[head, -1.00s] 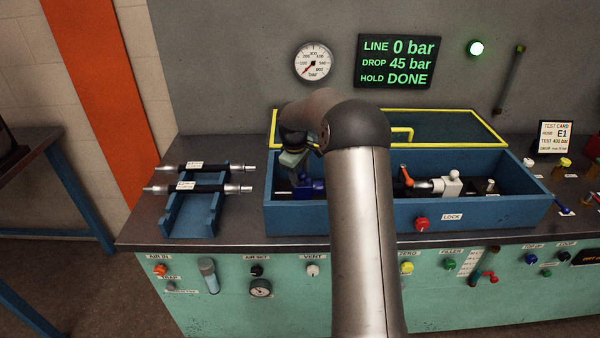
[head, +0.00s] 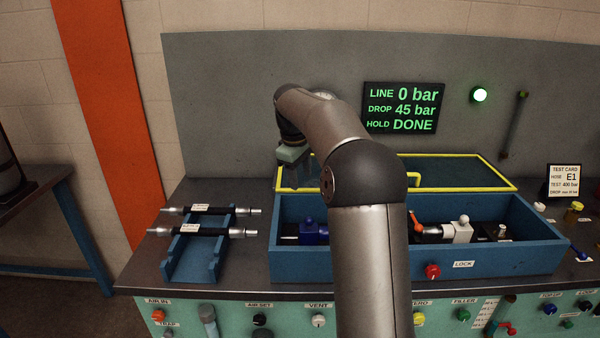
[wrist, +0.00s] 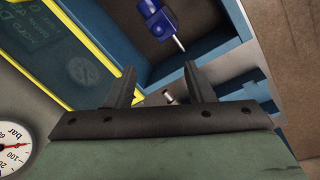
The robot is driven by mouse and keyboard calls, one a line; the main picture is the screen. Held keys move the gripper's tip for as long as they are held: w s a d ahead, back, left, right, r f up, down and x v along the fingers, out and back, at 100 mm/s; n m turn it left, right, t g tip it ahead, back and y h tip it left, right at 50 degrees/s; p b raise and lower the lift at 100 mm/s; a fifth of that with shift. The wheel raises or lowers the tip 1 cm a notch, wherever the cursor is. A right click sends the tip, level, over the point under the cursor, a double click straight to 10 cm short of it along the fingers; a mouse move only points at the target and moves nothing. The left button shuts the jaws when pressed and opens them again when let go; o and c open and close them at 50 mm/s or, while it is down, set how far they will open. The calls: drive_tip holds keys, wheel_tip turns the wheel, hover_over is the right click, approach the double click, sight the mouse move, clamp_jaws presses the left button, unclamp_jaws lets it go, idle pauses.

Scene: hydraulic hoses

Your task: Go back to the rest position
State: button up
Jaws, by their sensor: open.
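My gripper (wrist: 163,90) is open and nothing shows held between its fingers in the wrist view. In the head view my gripper (head: 298,175) hangs above the back left part of the blue test box (head: 350,267), raised clear of it. My arm crosses the middle of the box and hides part of its inside. A blue fitting (head: 308,230) sits in the left part of the box; it also shows in the wrist view (wrist: 160,18). A white block with an orange-handled valve (head: 457,231) sits in the right part.
The yellow-edged lid (head: 470,171) stands open behind the box. Two hoses (head: 208,231) lie on a blue rack (head: 190,262) at left. The display (head: 402,108) reads LINE 0 bar, DROP 45 bar, HOLD DONE. A green lamp (head: 480,95) is lit. The gauge (wrist: 10,150) is close to my gripper.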

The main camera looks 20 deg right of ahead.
drive_tip(key=shift+a+r, duration=0.1)
drive_tip(key=shift+r, duration=0.35)
drive_tip(key=s+a+f+m, duration=0.1)
drive_tip(key=s+a+m, duration=0.1)
drive_tip(key=s+a, duration=0.95)
drive_tip(key=s+a+f+m+y, duration=0.1)
drive_tip(key=s+f, duration=0.4)
drive_tip(key=s, duration=0.7)
drive_tip(key=s+a+f+m, duration=0.3)
drive_tip(key=s+f, duration=0.3)
drive_tip(key=s, duration=0.7)
drive_tip(key=shift+s+a+f+g+y, duration=0.2)
drive_tip(key=shift+s+a+g+y, duration=0.15)
drive_tip(key=shift+a, duration=0.3)
